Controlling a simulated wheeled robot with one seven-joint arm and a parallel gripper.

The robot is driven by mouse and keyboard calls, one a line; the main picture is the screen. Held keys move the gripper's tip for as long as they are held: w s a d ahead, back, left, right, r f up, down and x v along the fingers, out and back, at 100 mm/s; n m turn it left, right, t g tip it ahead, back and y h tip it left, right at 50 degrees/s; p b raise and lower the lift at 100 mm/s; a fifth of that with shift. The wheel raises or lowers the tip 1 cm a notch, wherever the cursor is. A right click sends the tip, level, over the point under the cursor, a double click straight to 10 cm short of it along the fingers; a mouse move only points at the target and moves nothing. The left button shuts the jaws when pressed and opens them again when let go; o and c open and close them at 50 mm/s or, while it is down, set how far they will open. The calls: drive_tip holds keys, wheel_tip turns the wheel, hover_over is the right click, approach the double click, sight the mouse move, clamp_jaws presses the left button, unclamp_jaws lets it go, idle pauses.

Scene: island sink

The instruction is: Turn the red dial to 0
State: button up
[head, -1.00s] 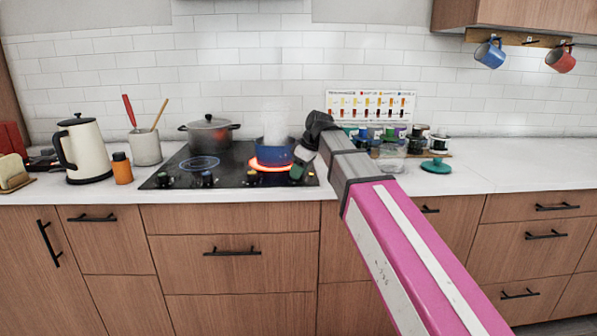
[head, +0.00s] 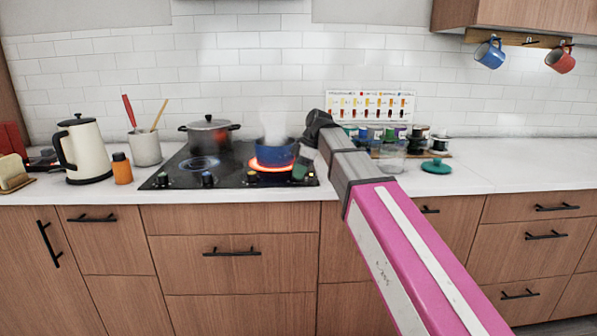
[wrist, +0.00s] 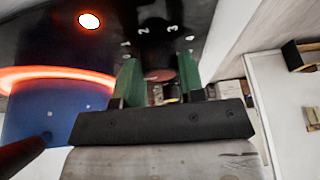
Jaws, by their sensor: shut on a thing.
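The red dial (wrist: 160,76) shows partly in the wrist view as a dull red top between my green fingers. White marks 1, 2 and 3 show on the black surface beyond it. My gripper (wrist: 158,66) is shut on the dial, one finger on each side. I cannot tell the pointer's setting. In the head view my gripper (head: 300,172) is at the front right corner of the black cooktop (head: 230,165) and hides the dial there.
A blue pot (head: 276,155), steaming, stands on a glowing red burner (head: 257,166) close to my gripper. Other dials (head: 207,180) line the cooktop's front edge. A grey pot (head: 208,137) stands behind. Bottles and a teal lid (head: 436,167) are to the right.

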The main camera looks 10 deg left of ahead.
drive_tip(key=o, duration=0.9)
drive_tip(key=v, duration=1)
drive_tip(key=shift+d+r, duration=0.1)
drive_tip(key=shift+r, duration=0.25)
